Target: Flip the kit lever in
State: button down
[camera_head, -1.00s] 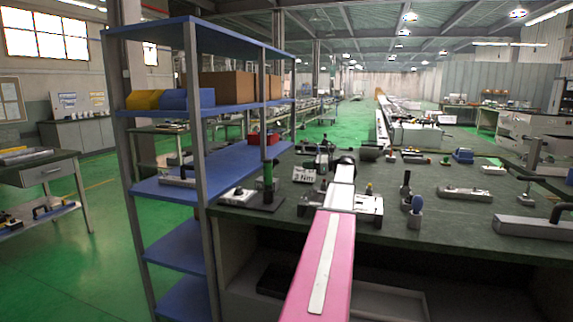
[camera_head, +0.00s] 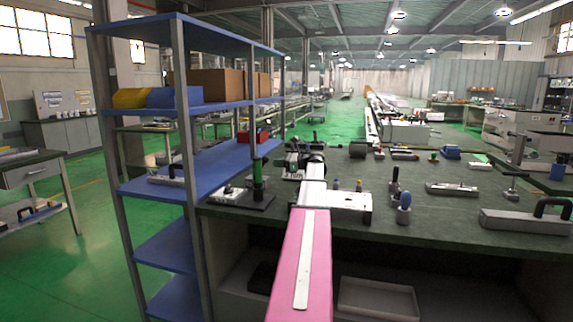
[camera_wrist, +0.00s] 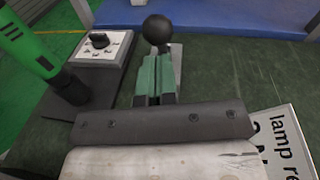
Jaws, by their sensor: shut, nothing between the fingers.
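A lever with a round black ball knob (camera_wrist: 157,29) stands at the top middle of the wrist view, with a pale metal strip beside it. My gripper (camera_wrist: 158,60) is shut and empty, its two greenish fingers side by side. The fingertips point at the base of the knob; I cannot tell whether they touch it. The lever's lower part is hidden behind the fingers. In the head view my gripper end is a small dark cluster beyond my pink and white arm, and the lever cannot be made out clearly there.
A green screwdriver (camera_wrist: 30,40) in a black stand and a small box with a black dial (camera_wrist: 100,42) are to the left. A lamp sign (camera_wrist: 285,135) lies at right. A blue shelf rack (camera_head: 190,110) stands left of the dark workbench (camera_head: 440,220).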

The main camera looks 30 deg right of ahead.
jog(key=shift+w+a+f, duration=0.1)
jog(key=shift+w+a, duration=0.4)
jog(key=shift+a, duration=0.05)
jog(key=w+a+r+g+h, duration=0.2)
jog(key=r+g+h, duration=0.1)
jog(key=shift+w+m, duration=0.25)
jog(key=shift+m, duration=0.05)
jog(key=w+a+r+g+h, duration=0.1)
jog(key=w+a+g+h, duration=0.1)
jog(key=w+a, duration=0.2)
jog(key=shift+w+a+r+g, duration=0.15)
jog(key=shift+w+a+g, duration=0.15)
jog(key=shift+w, duration=0.3)
dwell(0.7)
